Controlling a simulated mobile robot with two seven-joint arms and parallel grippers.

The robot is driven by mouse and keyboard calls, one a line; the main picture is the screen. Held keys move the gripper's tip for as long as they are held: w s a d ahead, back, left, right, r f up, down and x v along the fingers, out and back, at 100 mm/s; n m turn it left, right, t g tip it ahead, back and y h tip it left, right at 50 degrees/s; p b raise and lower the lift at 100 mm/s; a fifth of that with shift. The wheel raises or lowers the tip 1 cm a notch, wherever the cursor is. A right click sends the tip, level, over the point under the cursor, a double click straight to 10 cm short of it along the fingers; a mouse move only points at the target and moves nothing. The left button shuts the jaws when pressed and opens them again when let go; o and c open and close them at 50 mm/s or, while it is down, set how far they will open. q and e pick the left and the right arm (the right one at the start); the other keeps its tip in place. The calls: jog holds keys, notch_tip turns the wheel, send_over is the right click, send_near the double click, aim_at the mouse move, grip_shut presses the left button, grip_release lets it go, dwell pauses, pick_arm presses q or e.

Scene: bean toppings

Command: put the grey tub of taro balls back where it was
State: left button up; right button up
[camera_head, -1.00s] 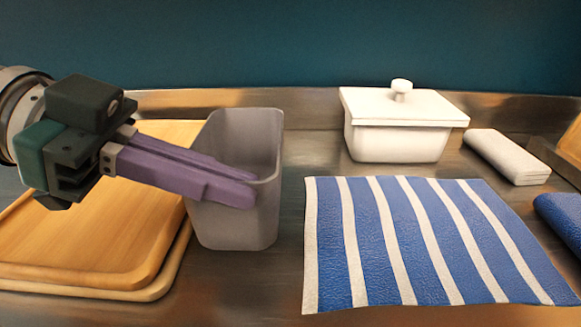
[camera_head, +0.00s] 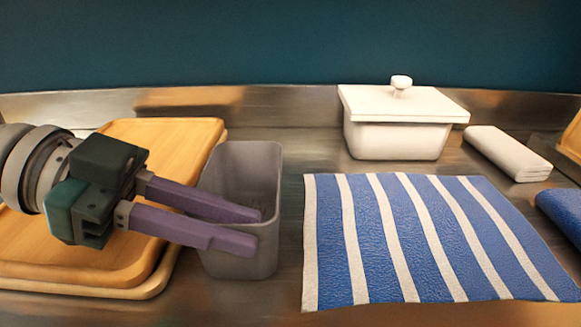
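The grey tub (camera_head: 242,165) stands upright on the metal counter, just right of the wooden boards. My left gripper (camera_head: 258,229) reaches in from the left across the tub's near side. Its two purple fingers are spread apart with a visible gap. The upper finger lies over the tub's opening and the lower one crosses in front of its near wall. Most of the near rim is hidden behind the fingers. I cannot make out taro balls inside. My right gripper is not in view.
Stacked wooden boards (camera_head: 185,137) lie left of the tub, under my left gripper. A blue and white striped mat (camera_head: 425,240) lies to the right. A lidded white container (camera_head: 398,137) and a pale oblong case (camera_head: 507,153) stand behind it. Bare counter shows between tub and mat.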

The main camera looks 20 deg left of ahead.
pick_arm(q)
jog(key=shift+o, duration=0.6)
jog(key=shift+r+p, duration=0.3)
jog(key=shift+p, duration=0.05)
jog(key=b+v, duration=0.1)
jog(key=v, duration=1.1)
